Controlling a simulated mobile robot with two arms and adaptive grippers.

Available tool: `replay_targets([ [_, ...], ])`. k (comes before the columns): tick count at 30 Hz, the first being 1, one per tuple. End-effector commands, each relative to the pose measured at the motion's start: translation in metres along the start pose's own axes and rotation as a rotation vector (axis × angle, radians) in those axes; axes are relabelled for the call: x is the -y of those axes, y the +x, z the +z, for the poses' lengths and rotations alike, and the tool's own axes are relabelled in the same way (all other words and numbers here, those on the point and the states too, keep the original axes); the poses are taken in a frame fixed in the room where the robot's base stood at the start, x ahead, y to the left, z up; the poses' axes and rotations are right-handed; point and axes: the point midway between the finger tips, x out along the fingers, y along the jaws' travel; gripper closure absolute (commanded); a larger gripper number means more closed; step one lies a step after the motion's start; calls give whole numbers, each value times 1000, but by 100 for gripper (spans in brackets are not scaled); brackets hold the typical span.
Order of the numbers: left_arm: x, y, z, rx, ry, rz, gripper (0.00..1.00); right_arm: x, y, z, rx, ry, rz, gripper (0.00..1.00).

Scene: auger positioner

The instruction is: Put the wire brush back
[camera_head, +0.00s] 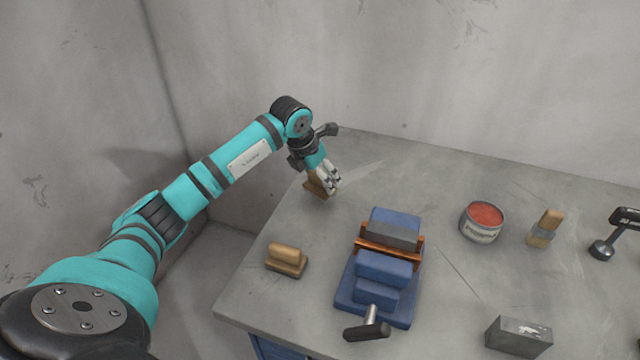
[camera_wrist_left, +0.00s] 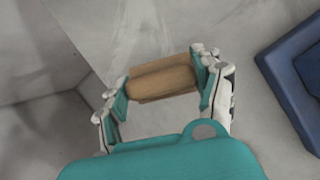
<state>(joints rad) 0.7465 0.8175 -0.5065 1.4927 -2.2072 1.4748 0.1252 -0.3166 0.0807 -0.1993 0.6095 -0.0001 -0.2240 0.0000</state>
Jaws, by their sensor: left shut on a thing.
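My left gripper (camera_head: 328,182) is over the back left corner of the bench, fingers pointing down. It is shut on a tan wooden block-shaped thing (camera_head: 314,188), apparently the wire brush. In the left wrist view this thing (camera_wrist_left: 162,80) lies crosswise between the two fingers (camera_wrist_left: 160,84), gripped at its ends. No bristles show, so I cannot be sure what it is. It is at or just above the bench top; I cannot tell whether it touches. My right gripper is not in view.
A wooden piece with a raised grip (camera_head: 286,258) lies near the bench's left edge. A blue vise (camera_head: 375,290) stands right of it. A red-topped tin (camera_head: 482,222), a wooden-handled tool (camera_head: 546,228), a grey block (camera_head: 518,338) and a dark tool (camera_head: 602,250) are farther right.

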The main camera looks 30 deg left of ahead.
Motion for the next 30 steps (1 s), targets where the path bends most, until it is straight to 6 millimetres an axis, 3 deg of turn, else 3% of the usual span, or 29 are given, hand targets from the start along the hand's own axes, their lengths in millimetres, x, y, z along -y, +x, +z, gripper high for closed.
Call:
replay_targets([
  [6,1,26,-12,-2,-1,-2,64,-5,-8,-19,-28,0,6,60],
  [10,0,28,-12,0,0,0,64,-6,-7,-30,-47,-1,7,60],
  [16,0,31,-13,0,0,0,64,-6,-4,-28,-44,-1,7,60],
  [17,0,31,-14,-2,0,0,31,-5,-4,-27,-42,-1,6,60],
  [21,0,31,-13,-2,0,0,13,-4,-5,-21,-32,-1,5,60],
  [23,0,30,-13,-2,0,0,8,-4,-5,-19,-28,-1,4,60],
  [30,0,30,-13,-2,0,0,8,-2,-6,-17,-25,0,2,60],
])
